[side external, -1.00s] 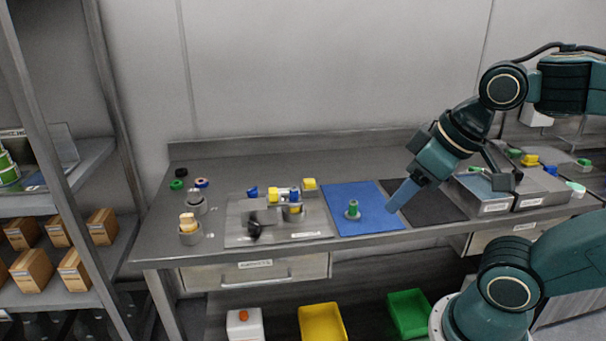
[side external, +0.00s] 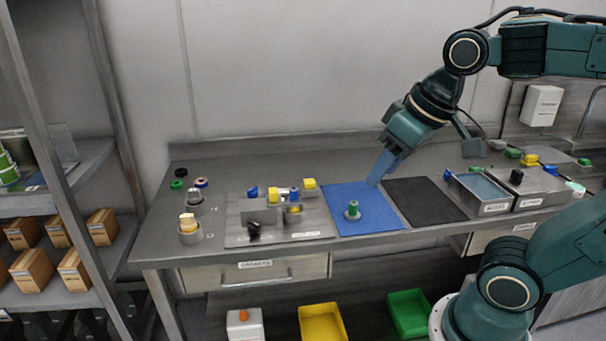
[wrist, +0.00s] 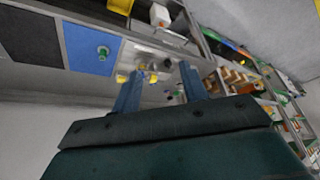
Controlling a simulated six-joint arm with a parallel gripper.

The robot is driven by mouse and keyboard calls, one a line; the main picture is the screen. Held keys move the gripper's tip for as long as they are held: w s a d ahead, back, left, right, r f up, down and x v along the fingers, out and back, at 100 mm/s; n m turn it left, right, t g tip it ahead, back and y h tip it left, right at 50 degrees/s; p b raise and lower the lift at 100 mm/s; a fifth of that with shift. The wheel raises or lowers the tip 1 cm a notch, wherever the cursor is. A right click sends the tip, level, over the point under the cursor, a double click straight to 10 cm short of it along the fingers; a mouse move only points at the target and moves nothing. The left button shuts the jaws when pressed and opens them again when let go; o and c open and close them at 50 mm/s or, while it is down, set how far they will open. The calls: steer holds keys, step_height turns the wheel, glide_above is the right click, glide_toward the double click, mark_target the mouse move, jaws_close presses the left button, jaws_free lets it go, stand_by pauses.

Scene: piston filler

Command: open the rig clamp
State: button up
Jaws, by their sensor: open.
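The rig (side external: 285,214) is a grey plate on the bench, left of the blue mat, with metal blocks and blue and yellow parts on it. A black handle (side external: 254,231) at its front left looks like the clamp lever; I cannot tell the clamp's exact state. My gripper (side external: 377,180) is above the far right part of the blue mat, well right of the rig and apart from it. In the wrist view my gripper (wrist: 160,88) has its two blue fingers spread with nothing between them, and the rig (wrist: 150,62) shows small beyond them.
A green part (side external: 353,210) stands on the blue mat (side external: 375,215). A black mat (side external: 425,200) and grey trays (side external: 482,192) lie to the right. Grey holders (side external: 190,233) and small rings stand at the left. A shelf with boxes (side external: 32,268) is at far left.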

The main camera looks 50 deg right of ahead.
steer(key=w+d+r+m+g, duration=0.1)
steer(key=w+d+r+m, duration=0.15)
steer(key=w, duration=0.65)
steer(key=m+g, duration=0.4)
steer(key=m, duration=0.2)
glide_above(273, 190)
step_height(273, 190, down, 10)
steer(key=shift+n, duration=0.25)
steer(key=shift+f, duration=6.85)
steer(key=shift+c, duration=0.2)
jaws_close()
